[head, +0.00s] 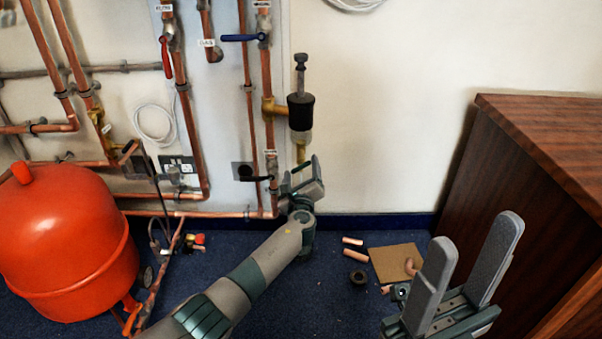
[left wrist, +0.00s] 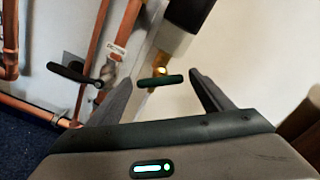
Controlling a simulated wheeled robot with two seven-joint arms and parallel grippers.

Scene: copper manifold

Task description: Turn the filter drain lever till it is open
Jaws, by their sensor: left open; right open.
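The filter (head: 301,110) hangs on the copper pipework, with a black body and a brass-coloured lower part. Its lower end also shows in the left wrist view (left wrist: 186,22). The green drain lever (left wrist: 160,80) is below it, lying nearly level across the picture under a small brass outlet. My left gripper (left wrist: 165,82) is open, with the lever in the gap between its fingertips and space visible on both sides. In the head view my left gripper (head: 302,176) is just under the filter and largely hides the lever. My right gripper (head: 475,235) is open and empty at the lower right.
A black lever valve (left wrist: 75,72) sits on the pipe left of my left gripper. A blue lever (head: 240,38) is higher up. A red vessel (head: 65,245) stands at left, a wooden cabinet (head: 540,180) at right. Pipe offcuts and a board (head: 395,262) lie on the floor.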

